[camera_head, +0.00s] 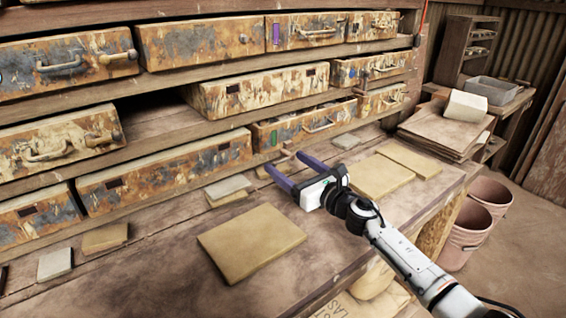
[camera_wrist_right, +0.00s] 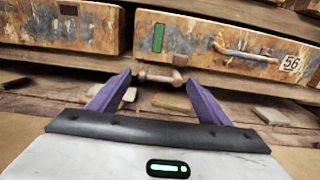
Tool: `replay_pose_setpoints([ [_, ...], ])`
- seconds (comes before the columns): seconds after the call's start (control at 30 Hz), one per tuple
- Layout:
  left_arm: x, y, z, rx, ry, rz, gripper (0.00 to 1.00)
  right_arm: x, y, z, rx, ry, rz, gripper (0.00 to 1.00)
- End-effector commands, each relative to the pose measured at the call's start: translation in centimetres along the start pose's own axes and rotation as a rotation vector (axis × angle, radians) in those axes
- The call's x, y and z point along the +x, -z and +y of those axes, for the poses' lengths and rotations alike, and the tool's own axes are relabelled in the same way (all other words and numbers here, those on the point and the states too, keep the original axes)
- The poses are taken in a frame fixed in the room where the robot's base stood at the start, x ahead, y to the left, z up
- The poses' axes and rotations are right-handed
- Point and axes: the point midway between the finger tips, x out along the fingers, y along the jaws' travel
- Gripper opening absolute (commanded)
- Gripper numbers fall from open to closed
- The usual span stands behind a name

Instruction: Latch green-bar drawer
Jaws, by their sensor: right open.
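The green-bar drawer (camera_head: 295,130) is a rusty, peeling drawer low in the rack, with a green bar at its left and a metal handle. In the right wrist view the green-bar drawer (camera_wrist_right: 200,45) fills the upper right, with a "56" label. Its top edge shows a narrow opening in the head view. A brownish latch bar (camera_wrist_right: 163,76) with a round knob sits below the drawer front; the small latch (camera_head: 284,153) also shows in the head view. My right gripper (camera_head: 287,164) is open, its purple fingers pointing at the latch, which appears between the fingertips. My left gripper is out of view.
Other rusty drawers surround it; one above (camera_head: 260,91) sticks out. Loose tiles (camera_head: 228,188) lie along the rack's foot. Flat boards (camera_head: 252,240) lie on the bench. Stacked sheets (camera_head: 445,130) and pink buckets (camera_head: 485,205) stand at right.

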Motion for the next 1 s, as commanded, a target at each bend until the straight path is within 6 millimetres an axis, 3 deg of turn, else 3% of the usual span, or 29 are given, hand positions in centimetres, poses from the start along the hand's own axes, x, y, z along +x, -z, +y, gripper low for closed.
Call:
replay_pose_setpoints([
  [0.33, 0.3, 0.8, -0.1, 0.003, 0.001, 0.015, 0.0, 0.1, 0.0, 0.0, 0.001, 0.003, 0.0, 0.7],
  [0.57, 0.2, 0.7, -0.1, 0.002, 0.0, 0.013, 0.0, 0.1, 0.0, -0.1, 0.001, 0.004, 0.0, 0.34],
  [0.73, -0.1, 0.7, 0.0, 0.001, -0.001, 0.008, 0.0, 0.1, -0.3, -0.2, 0.063, 0.006, 0.0, 0.33],
  [1.0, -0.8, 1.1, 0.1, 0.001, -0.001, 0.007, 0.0, 0.1, -1.0, -0.4, 0.343, 0.008, 0.001, 0.33],
])
